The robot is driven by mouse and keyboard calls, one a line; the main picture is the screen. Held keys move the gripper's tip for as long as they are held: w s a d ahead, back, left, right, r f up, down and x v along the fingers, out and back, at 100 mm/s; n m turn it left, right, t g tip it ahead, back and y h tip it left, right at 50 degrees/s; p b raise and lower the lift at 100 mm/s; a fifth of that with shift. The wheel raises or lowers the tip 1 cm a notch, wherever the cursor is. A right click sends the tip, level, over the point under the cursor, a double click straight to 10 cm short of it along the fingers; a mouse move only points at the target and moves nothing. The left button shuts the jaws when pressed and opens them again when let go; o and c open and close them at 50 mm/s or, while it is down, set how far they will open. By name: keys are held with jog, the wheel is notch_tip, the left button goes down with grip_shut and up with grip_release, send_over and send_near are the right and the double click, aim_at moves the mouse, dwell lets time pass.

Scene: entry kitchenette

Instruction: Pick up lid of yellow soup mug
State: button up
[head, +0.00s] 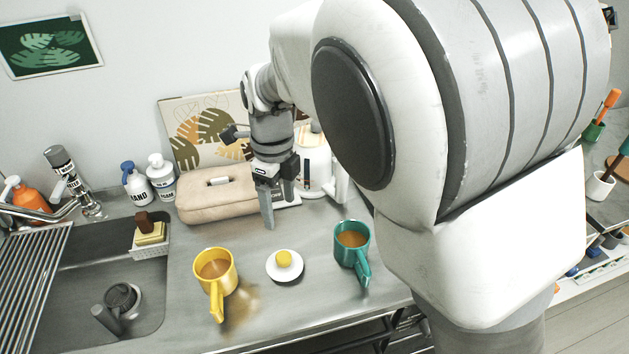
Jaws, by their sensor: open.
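A small white round lid with a yellow knob (285,261) lies on the grey counter between two mugs. The yellow soup mug (214,272) stands uncovered to its left, holding brownish soup, with its handle towards the front. A teal mug (352,248) with similar contents stands to the lid's right. My gripper (279,213) is open and empty, fingers pointing down. In the picture it is behind and above the lid, apart from it, near the front of the beige case.
A beige case (207,195) and a leaf-patterned board (205,130) stand at the back. The sink (80,270) is on the left, with a sponge holder (150,238) at its edge. Bottles (160,177) stand behind it. My arm hides much of the right side.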

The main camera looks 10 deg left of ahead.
send_over(283, 256)
jog(key=f, duration=0.7)
jog(key=f+b, duration=0.1)
jog(key=f, duration=0.3)
jog(key=shift+s+d+f, duration=0.1)
jog(key=shift+s+d, duration=0.15)
jog(key=shift+d, duration=0.1)
jog(key=shift+w+a+f, duration=0.15)
jog(key=shift+a+f, duration=0.05)
jog(key=shift+f, duration=1.3)
jog(key=shift+w+a+f, duration=0.1)
jog(key=shift+a+f, duration=0.05)
jog(key=shift+f, duration=1.3)
grip_shut()
